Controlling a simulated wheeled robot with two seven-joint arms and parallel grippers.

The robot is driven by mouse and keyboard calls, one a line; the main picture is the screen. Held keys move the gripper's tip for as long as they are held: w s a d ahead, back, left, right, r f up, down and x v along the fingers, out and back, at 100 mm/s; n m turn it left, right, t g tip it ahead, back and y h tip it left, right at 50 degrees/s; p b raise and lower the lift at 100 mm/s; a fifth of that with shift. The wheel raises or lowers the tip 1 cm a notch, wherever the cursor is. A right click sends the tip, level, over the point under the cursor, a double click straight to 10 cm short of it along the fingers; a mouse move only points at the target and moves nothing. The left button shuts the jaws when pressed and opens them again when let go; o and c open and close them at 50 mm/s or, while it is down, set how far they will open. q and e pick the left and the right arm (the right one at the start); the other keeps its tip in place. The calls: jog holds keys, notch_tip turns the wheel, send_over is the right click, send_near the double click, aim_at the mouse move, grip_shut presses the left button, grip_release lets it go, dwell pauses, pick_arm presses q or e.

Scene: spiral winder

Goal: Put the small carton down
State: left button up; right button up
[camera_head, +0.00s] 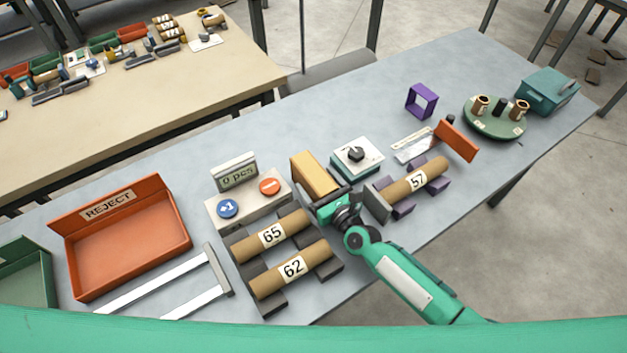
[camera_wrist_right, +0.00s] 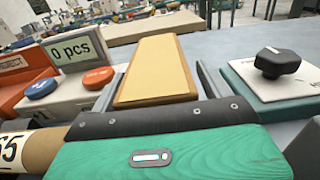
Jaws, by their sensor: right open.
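The small carton (camera_head: 314,174), a tan-yellow box, is on the grey table between the counter box and the white-topped dial unit. It also shows in the middle of the right wrist view (camera_wrist_right: 158,70). My right gripper (camera_head: 322,188) is at its near end, with the jaws open. In the right wrist view the dark fingers lie on either side of the carton, with a gap showing on the right. The carton's underside and near end are hidden by the gripper. My left gripper is not in view.
The counter box (camera_head: 248,200) reads 0 pcs, left of the carton. The dial unit (camera_head: 357,157) is to the right. Tubes marked 65 (camera_head: 272,236), 62 (camera_head: 295,269) and 57 (camera_head: 417,181) lie on racks nearby. An orange reject tray (camera_head: 125,240) is left. Table behind the carton is clear.

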jog(key=c, duration=1.3)
jog(key=shift+o, duration=0.2)
